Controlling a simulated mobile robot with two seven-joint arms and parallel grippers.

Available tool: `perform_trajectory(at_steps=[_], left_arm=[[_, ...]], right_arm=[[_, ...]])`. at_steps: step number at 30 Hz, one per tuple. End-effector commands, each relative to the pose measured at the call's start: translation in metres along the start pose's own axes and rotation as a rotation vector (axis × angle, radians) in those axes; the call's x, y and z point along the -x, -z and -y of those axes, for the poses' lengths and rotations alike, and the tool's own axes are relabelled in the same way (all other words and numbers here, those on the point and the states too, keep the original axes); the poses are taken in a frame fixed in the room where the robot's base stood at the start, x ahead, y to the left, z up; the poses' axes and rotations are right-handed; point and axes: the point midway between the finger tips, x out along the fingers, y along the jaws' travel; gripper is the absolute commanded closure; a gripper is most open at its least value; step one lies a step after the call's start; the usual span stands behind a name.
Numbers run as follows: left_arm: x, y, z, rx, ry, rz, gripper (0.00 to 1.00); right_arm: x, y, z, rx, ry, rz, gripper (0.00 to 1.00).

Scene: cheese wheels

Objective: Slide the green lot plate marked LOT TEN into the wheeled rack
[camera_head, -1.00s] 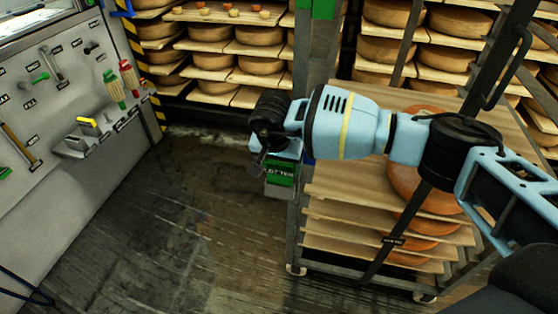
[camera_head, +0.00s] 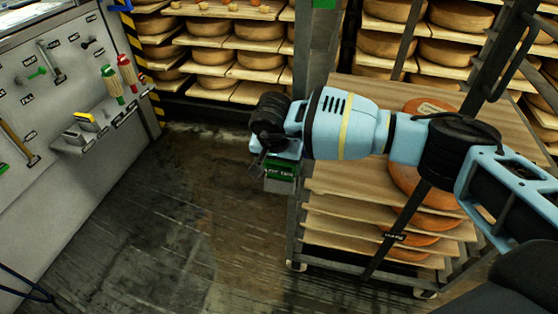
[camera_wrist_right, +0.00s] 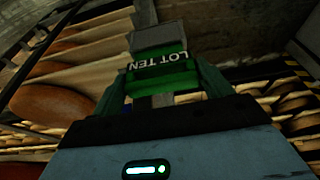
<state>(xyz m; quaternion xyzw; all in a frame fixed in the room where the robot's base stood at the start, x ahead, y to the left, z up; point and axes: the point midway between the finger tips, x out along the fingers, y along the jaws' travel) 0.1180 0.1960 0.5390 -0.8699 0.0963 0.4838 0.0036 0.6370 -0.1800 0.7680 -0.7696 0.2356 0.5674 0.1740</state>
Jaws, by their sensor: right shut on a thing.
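The green lot plate marked LOT TEN (camera_head: 280,171) hangs at the near left upright of the wheeled rack (camera_head: 291,225). My right gripper (camera_head: 272,158) is shut on the plate. In the right wrist view the plate (camera_wrist_right: 162,72) sits between the two fingers of the right gripper (camera_wrist_right: 162,95), its lettering upside down. A grey part lies beyond its green face. The rack holds wooden boards with orange cheese wheels (camera_head: 408,180). I cannot tell whether the plate touches the rack. My left gripper is not in view.
A grey panel (camera_head: 70,110) with hung tools stands at the left. Shelves of cheese wheels (camera_head: 210,55) line the back. The floor (camera_head: 180,240) left of the rack is clear. A dark bar (camera_head: 410,210) crosses the rack's front.

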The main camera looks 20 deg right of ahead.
Motion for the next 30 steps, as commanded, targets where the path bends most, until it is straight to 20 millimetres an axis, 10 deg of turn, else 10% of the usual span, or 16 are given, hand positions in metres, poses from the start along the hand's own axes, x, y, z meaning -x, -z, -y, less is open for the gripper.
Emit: perform_trajectory(at_steps=[30], left_arm=[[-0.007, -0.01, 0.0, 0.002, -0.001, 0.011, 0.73]], right_arm=[[-0.021, -0.007, 0.0, 0.0, 0.0, 0.0, 0.5]])
